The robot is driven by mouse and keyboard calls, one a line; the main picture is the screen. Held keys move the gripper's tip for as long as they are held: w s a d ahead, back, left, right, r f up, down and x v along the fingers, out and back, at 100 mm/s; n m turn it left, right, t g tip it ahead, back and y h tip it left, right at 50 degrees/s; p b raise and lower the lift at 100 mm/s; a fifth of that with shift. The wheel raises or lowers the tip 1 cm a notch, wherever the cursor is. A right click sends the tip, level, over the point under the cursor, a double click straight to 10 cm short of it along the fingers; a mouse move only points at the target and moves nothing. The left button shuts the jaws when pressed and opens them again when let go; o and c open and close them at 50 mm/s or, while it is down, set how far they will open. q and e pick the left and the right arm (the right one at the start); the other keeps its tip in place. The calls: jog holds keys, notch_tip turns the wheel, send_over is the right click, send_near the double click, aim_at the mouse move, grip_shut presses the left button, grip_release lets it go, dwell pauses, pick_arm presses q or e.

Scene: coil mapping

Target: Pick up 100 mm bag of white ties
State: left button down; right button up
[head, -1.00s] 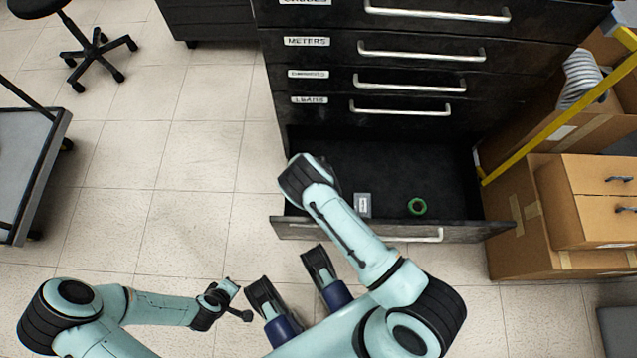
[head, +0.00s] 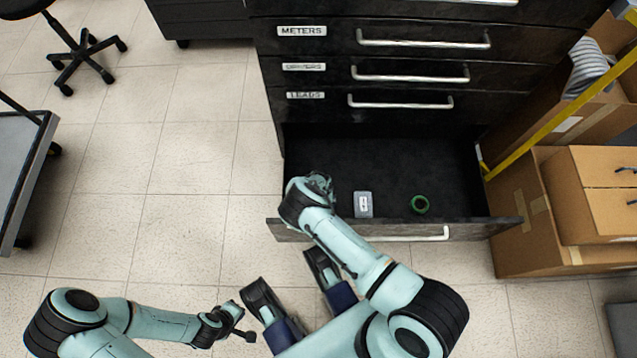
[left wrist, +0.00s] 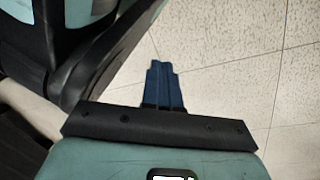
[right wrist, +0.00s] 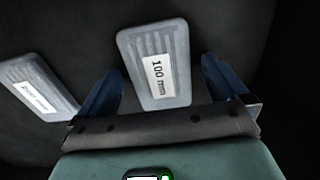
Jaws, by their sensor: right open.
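A pale bag labelled "100 mm" (right wrist: 157,62) lies on the dark drawer floor in the right wrist view. My right gripper (right wrist: 163,78) is open, one blue finger on each side of the bag's lower part; whether they touch it is unclear. A second pale bag (right wrist: 38,85) with an unreadable label lies to the left, outside the fingers. In the head view my right arm's end is over the open drawer's left part and hides what is under it. One small bag (head: 363,205) shows right of it. My left gripper (left wrist: 161,85) is shut and empty, outside the drawer.
The open drawer's front wall (head: 465,231) is nearest me, below shut drawers (head: 400,101). Cardboard boxes (head: 590,195) and a yellow bar (head: 545,125) stand right.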

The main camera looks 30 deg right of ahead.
jog(key=c, duration=1.1)
jog(key=shift+r, duration=0.1)
